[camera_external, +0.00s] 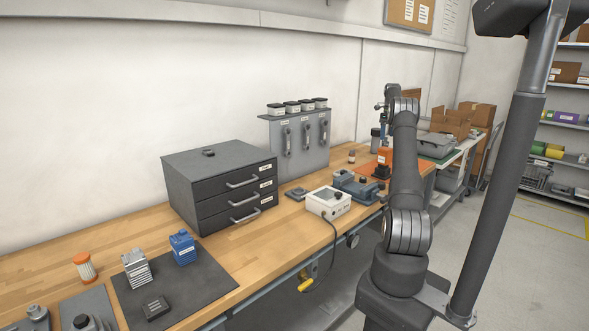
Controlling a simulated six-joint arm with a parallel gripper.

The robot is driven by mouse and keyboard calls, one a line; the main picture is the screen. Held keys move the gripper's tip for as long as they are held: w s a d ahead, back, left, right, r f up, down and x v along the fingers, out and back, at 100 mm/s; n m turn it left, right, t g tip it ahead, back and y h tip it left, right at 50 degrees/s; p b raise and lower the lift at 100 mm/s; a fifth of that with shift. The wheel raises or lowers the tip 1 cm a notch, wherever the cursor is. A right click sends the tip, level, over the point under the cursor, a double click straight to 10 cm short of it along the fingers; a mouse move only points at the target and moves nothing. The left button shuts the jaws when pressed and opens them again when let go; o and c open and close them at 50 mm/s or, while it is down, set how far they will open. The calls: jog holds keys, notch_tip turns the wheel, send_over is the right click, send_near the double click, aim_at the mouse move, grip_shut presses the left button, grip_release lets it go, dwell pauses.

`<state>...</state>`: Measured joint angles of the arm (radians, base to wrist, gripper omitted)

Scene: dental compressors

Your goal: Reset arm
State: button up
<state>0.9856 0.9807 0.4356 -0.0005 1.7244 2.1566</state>
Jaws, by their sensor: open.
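My arm stands upright at the right of the workbench (130,231). Its upper end is folded toward the bench. My gripper (380,107) is small in this view and partly hidden beside the arm. It is open, high above the far part of the bench and apart from the things on it. I see nothing held in it.
A grey drawer cabinet (222,185) and a white control box (328,202) stand on the bench. A blue vise-like device (358,186) is near my arm. A dark mat (207,283) holds a blue block (183,248) and a silver finned block (136,268). A dark post (505,170) rises at right.

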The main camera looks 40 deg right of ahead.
aim_at(386, 148)
jog(key=shift+f, duration=0.15)
notch_tip(386, 148, down, 12)
jog(key=shift+r, duration=2.05)
